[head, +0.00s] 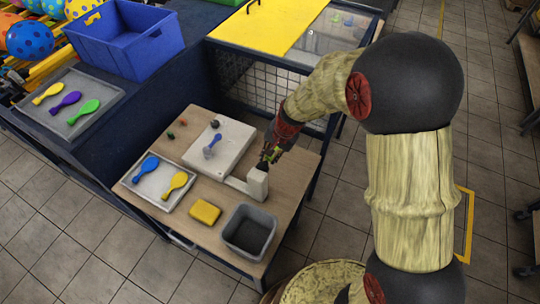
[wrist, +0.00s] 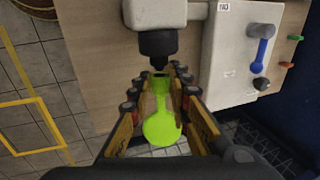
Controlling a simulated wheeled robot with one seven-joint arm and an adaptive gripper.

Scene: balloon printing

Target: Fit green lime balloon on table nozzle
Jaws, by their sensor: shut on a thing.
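The lime green balloon (wrist: 162,125) is between the fingers of my gripper (wrist: 157,85) in the wrist view, its neck pointing toward the black nozzle (wrist: 158,45). The nozzle sticks out from the white post of the table machine (wrist: 158,12). The balloon's mouth end appears close to the nozzle tip; I cannot tell whether they touch. In the head view my gripper (head: 270,155) is beside the white post (head: 257,183), and mostly hides the balloon. My gripper is shut on the balloon.
The machine's white box (head: 218,146) has a blue lever (head: 212,143). A tray (head: 146,191) with a blue and a yellow balloon, a yellow sponge (head: 205,211) and a grey bin (head: 249,231) share the table. A mesh cage (head: 262,81) stands behind.

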